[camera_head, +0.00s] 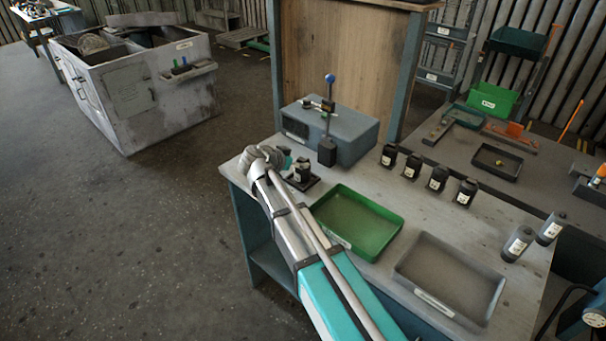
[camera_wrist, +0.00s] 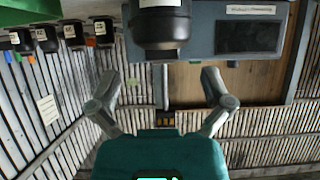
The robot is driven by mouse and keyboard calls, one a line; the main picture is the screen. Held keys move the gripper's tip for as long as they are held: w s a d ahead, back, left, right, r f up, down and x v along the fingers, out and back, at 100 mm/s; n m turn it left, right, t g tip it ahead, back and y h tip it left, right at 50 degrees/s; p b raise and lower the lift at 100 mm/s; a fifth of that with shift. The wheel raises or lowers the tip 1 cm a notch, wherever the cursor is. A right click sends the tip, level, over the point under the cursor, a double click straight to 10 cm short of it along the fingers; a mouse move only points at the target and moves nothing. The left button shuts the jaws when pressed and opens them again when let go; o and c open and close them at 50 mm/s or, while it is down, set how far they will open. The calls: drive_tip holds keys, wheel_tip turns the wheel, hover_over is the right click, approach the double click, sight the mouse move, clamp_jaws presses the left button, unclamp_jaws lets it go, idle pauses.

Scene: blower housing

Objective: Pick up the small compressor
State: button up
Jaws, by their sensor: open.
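A small black unit with a pale label (camera_head: 302,169), which looks like the small compressor, stands upright on a dark square plate at the table's left end. In the wrist view, which looks upside down, a large dark rounded body (camera_wrist: 160,28) at the top centre seems to be the same unit. My gripper (camera_head: 272,157) is just left of it in the head view, low over the table edge. In the wrist view my gripper (camera_wrist: 160,78) has its two fingers spread wide with nothing between them. The unit appears beyond the fingertips. My arm partly hides the gripper in the head view.
A grey box (camera_head: 352,132) and a dark stand with a blue knob (camera_head: 327,150) are behind the unit. Several labelled black units (camera_head: 437,179) line the table's back. A green tray (camera_head: 385,240) and a grey tray (camera_head: 484,299) lie right of my arm.

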sight(301, 160)
drive_tip(key=shift+b+x, duration=1.4)
drive_tip(key=shift+x, duration=1.2)
drive_tip(key=shift+a+f, duration=0.1)
drive_tip(key=c, duration=1.2)
